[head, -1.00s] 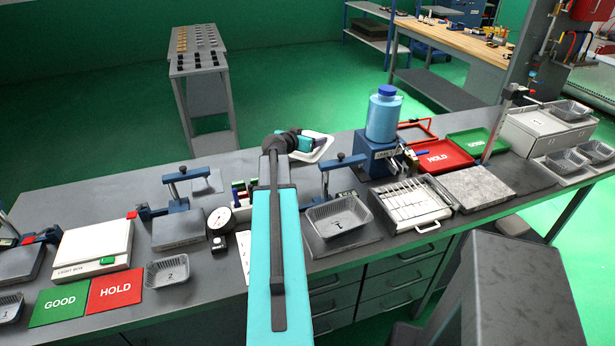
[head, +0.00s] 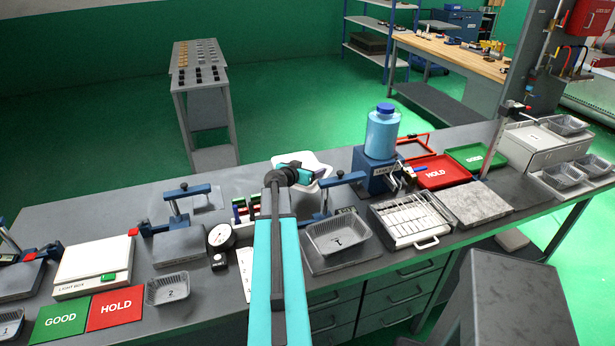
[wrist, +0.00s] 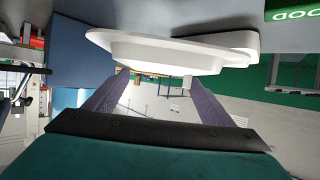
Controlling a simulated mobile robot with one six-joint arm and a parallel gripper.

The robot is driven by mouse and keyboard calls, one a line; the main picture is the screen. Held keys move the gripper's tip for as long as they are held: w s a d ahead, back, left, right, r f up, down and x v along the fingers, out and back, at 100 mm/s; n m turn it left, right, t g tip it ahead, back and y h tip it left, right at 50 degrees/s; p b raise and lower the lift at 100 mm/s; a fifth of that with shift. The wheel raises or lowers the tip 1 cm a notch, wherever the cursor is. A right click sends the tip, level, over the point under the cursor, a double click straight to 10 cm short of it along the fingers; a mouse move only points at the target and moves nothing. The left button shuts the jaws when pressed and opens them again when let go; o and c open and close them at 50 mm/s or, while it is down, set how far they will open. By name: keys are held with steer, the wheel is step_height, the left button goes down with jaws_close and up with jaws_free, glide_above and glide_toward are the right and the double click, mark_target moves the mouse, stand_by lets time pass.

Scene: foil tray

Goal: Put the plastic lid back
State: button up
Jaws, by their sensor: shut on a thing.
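A white plastic lid (head: 316,159), a shallow flanged piece with a tab, is up at my gripper (head: 312,173), over the back part of the bench. In the wrist view the lid (wrist: 165,52) lies across the tips of both fingers of my gripper (wrist: 158,76), which is shut on it. The lid looks roughly level there. A foil tray marked 1 (head: 338,238) sits on a dark plate in front of the lid and to its right. It looks open on top. My arm hides part of the bench below the lid.
A blue bottle (head: 382,134) stands on a blue stand right of the lid. Blue-armed fixtures (head: 180,235) and a dial gauge (head: 219,237) stand left of my arm. A drawer tray of rods (head: 408,218) and red and green trays fill the right. Another foil tray (head: 167,289) is at left.

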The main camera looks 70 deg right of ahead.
steer(key=shift+f+p, duration=0.6)
steer(key=shift+f, duration=1.3)
steer(key=shift+f+b, duration=0.25)
steer(key=shift+b, duration=0.3)
steer(key=o, duration=1.1)
steer(key=shift+r+p, duration=0.45)
steer(key=shift+p, duration=0.25)
steer(key=b+v, duration=0.1)
steer(key=v, duration=0.2)
steer(key=shift+a+f+b, duration=0.15)
steer(key=shift+a+b, duration=0.1)
steer(key=shift+b, duration=0.15)
steer(key=b+v, duration=0.3)
steer(key=v, duration=0.5)
steer(key=shift+a+r, duration=0.2)
steer(key=shift+r, duration=0.05)
